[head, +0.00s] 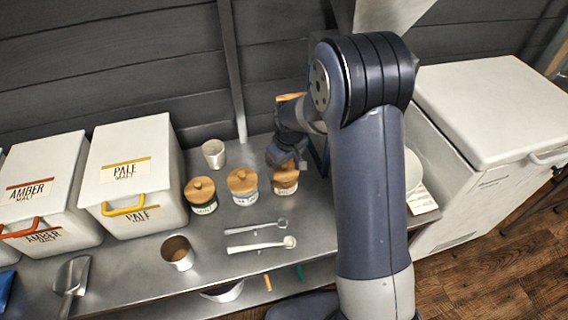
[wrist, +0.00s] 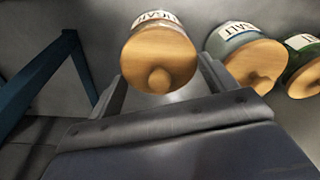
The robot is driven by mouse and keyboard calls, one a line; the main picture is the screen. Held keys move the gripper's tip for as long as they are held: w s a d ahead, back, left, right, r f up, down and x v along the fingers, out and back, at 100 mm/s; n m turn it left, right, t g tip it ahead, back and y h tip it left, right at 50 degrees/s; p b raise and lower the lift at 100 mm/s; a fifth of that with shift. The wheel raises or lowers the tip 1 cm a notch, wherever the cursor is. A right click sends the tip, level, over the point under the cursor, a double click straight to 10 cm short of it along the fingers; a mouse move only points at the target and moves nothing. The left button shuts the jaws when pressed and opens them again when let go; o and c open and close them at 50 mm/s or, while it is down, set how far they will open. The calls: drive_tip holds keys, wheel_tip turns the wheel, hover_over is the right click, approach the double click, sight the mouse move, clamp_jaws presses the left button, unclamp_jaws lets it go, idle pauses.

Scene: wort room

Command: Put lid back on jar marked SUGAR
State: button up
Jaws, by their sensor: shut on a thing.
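The jar marked SUGAR (head: 286,190) stands at the right end of a row of jars on the steel bench. In the wrist view its white label (wrist: 158,18) is partly readable. Its round wooden lid (wrist: 158,62) has a knob facing the wrist camera. The lid appears on the jar's mouth, with no clear gap, though I cannot tell whether it is fully seated. My gripper (wrist: 163,78) has a finger at each side of the lid and is shut on it. In the head view my gripper (head: 291,160) is at the jar, partly hidden by my arm.
Two lidded jars, one blue-banded (head: 243,186) and one green (head: 201,195), stand close to the left. A metal cup (head: 214,154) is behind them. Spoons (head: 262,244) and another cup (head: 178,253) lie in front. White malt bins (head: 130,175) stand left, a white chest (head: 495,110) right.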

drive_tip(key=o, duration=0.9)
drive_tip(key=shift+r+p, duration=2.5)
drive_tip(key=shift+r, duration=1.05)
clamp_jaws()
